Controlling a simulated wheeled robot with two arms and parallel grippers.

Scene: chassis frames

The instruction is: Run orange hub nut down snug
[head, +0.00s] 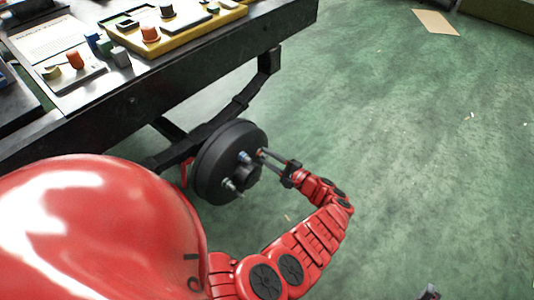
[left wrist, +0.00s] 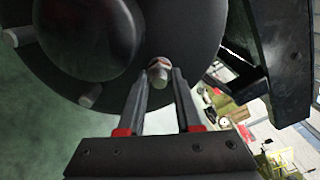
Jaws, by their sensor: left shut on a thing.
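The black round hub (head: 215,165) hangs at the end of a dark bar beside the bench. Its face has several studs around a raised center, which also shows in the left wrist view (left wrist: 90,35). The orange hub nut (head: 262,152) is on the stud at the hub's right side. In the left wrist view a metal stud end with an orange-brown ring (left wrist: 158,70) sits between the fingertips. My left gripper (head: 267,156) is shut on this nut, its fingers pointing at the hub face. A small grey piece, apparently my right gripper (head: 429,292), shows at the bottom edge; its jaws are unclear.
Bluish nuts or caps show on two other studs (head: 244,157). The dark bench (head: 130,100) at upper left carries a yellow tray (head: 185,38), a printed sheet (head: 48,38) and several small colored parts. The green floor right of the hub is open, with a cardboard piece (head: 435,22) far off.

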